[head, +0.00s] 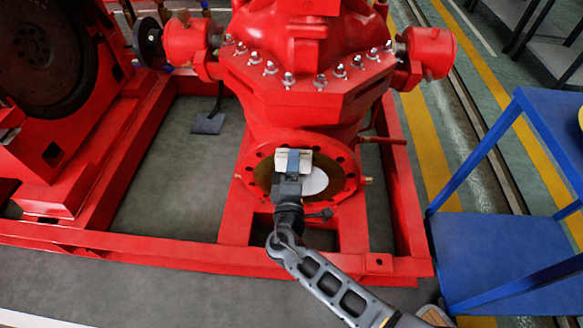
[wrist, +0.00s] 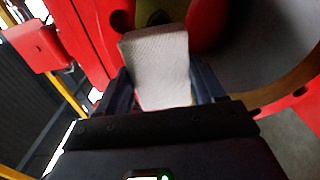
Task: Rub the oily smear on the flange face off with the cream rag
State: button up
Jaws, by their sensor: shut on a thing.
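The cream rag (head: 281,159) is a small folded pad in my gripper (head: 292,168), at the upper part of the round flange (head: 344,165) on the red pump. In the wrist view the rag (wrist: 157,58) stands between my two dark fingers, which are shut on it. The flange is a red ring with bolt holes around an opening; a pale oval shows inside, to the right of my gripper. I cannot tell whether the rag touches the flange face. I cannot make out the oily smear; my gripper and the rag cover part of the face.
The red pump body (head: 300,105) with studs and nuts rises above the flange. A red base frame (head: 180,255) runs around and in front of it. A blue trolley (head: 490,250) stands at the right. A small red pipe (head: 383,140) sticks out right of the flange.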

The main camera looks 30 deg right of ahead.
aim_at(307, 167)
jog(key=shift+s+d, duration=0.1)
jog(key=shift+s+d, duration=0.9)
jog(key=shift+d, duration=0.3)
jog(key=shift+s+d+b, duration=0.55)
jog(key=shift+s+d, duration=0.35)
jog(key=shift+d, duration=0.3)
jog(key=shift+d+b, duration=0.1)
jog(key=shift+b, duration=0.2)
jog(key=w+a+b, duration=0.2)
jog(key=w+a, duration=0.1)
jog(key=a, duration=0.2)
jog(key=shift+w+a, duration=0.15)
jog(key=shift+w, duration=0.2)
jog(key=shift+w+b, duration=0.15)
jog(key=shift+b, duration=0.15)
